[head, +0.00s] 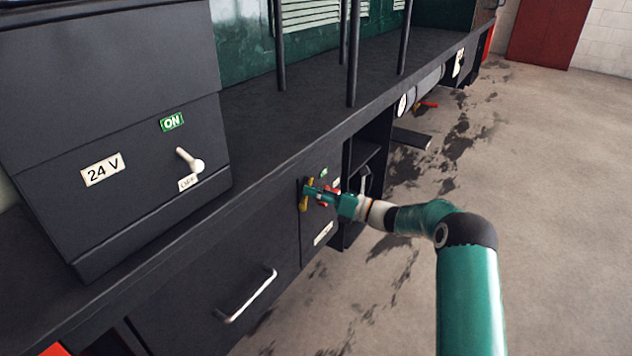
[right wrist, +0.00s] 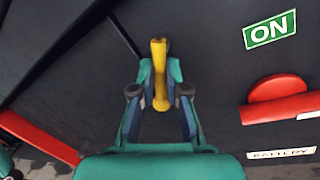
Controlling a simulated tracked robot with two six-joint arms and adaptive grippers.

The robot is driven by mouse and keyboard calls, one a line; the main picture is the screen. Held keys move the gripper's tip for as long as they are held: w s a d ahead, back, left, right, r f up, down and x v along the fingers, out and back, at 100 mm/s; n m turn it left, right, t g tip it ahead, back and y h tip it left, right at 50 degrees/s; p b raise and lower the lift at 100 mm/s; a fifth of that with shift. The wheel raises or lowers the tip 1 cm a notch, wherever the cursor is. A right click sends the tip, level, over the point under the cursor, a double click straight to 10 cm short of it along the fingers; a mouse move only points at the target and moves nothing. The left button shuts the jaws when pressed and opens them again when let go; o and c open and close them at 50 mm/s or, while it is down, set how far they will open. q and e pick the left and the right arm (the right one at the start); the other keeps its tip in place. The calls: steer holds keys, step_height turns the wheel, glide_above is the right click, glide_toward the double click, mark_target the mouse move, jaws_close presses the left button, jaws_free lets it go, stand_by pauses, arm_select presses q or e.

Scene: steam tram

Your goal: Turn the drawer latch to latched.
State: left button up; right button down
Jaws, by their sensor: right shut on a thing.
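The yellow drawer latch (head: 303,201) is on the dark side panel, just right of the drawer (head: 190,307) with its silver handle (head: 247,296). In the head view the latch looks roughly upright, partly hidden by my gripper. My right gripper (head: 311,192) reaches it from the right. In the right wrist view the yellow latch bar (right wrist: 158,50) lies between the two fingers of my right gripper (right wrist: 160,76), which is shut on it. The bar runs nearly up and down in that picture. My left gripper is not in view.
A red battery switch (right wrist: 280,100) sits right of the latch, under a green ON label (right wrist: 270,30). A dark box (head: 120,190) with a 24 V plate and white-tipped lever (head: 195,164) stands above left. An open compartment (head: 368,165) lies beyond. Floor at right is clear.

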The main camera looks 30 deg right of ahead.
steer(key=m+p, duration=0.1)
steer(key=m, duration=0.1)
steer(key=r+m+p, duration=0.1)
steer(key=m+p, duration=0.1)
steer(key=shift+s+a+t, duration=0.15)
steer(key=shift+t, duration=0.25)
steer(key=m+p, duration=0.2)
steer(key=m, duration=0.1)
steer(key=shift+a+r+t+h, duration=0.15)
steer(key=shift+a+t+h, duration=0.05)
steer(key=shift+t+h, duration=0.1)
steer(key=m, duration=0.1)
steer(key=m+p, duration=0.1)
steer(key=m, duration=0.1)
steer(key=m+h+p, duration=0.1)
steer(key=shift+s+a+r+t, duration=0.15)
steer(key=shift+r+t, duration=0.1)
steer(key=shift+t, duration=0.15)
steer(key=shift+r+m+h+p, duration=0.1)
steer(key=shift+m+h+p, duration=0.3)
steer(key=shift+m+p, duration=0.9)
steer(key=shift+m+b, duration=0.45)
steer(key=shift+m, duration=0.05)
steer(key=c, duration=1.2)
jaws_free()
steer(key=shift+a, duration=0.1)
